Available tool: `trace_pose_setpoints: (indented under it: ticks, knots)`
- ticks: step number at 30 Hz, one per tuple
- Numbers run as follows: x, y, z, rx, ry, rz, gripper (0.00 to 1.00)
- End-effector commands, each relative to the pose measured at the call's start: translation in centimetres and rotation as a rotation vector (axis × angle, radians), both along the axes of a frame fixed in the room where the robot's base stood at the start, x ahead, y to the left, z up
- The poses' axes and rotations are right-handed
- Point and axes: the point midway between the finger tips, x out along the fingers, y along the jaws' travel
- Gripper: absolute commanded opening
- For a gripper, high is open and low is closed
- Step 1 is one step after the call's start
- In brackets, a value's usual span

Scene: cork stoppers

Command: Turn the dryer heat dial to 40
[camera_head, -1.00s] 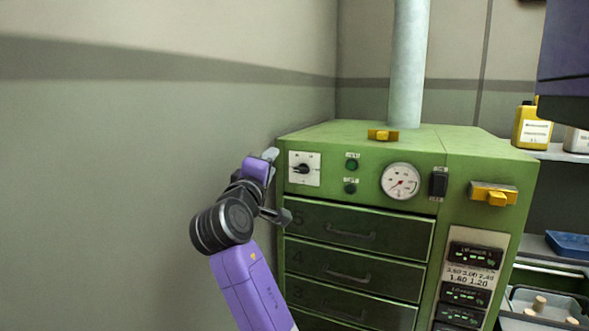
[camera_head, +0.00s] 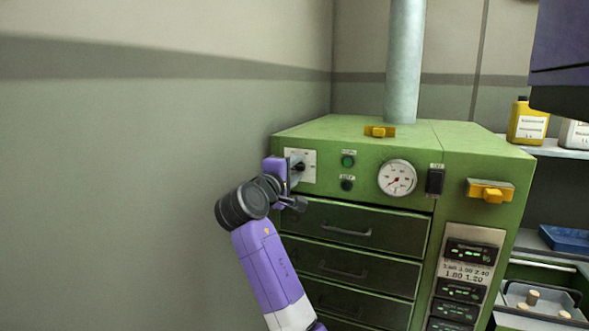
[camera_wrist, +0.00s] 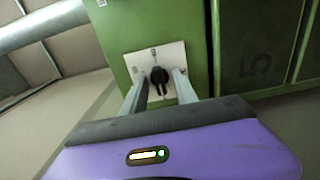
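The heat dial is a black knob on a white square plate (camera_head: 308,176) at the upper left of the green dryer's front (camera_head: 400,145). In the head view my gripper (camera_head: 293,168) is at the plate and partly covers it. In the wrist view the black knob (camera_wrist: 159,77) shows between the two grey fingers of my gripper (camera_wrist: 158,88). The fingers are apart, one on each side of the knob, with a gap to it. The plate's marks are too small to read, so the exact setting cannot be told.
A green-lit button (camera_head: 347,161), a dark button (camera_head: 346,185), a round gauge (camera_head: 397,179) and a black switch (camera_head: 435,181) sit right of the dial. Drawers with handles (camera_head: 346,232) lie below. A bare wall (camera_head: 130,180) is close on the left.

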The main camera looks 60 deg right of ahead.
Motion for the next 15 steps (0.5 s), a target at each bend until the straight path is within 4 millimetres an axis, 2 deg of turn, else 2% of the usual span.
trace_pose_setpoints:
  ticks: [8,13,15]
  knots:
    - [0.03,-0.18,0.01,0.0,-0.001,0.001,0.35]
    - [0.04,-0.16,0.0,0.0,-0.001,0.001,0.03]
    - [0.04,-0.16,-0.01,0.0,0.0,0.001,0.0]
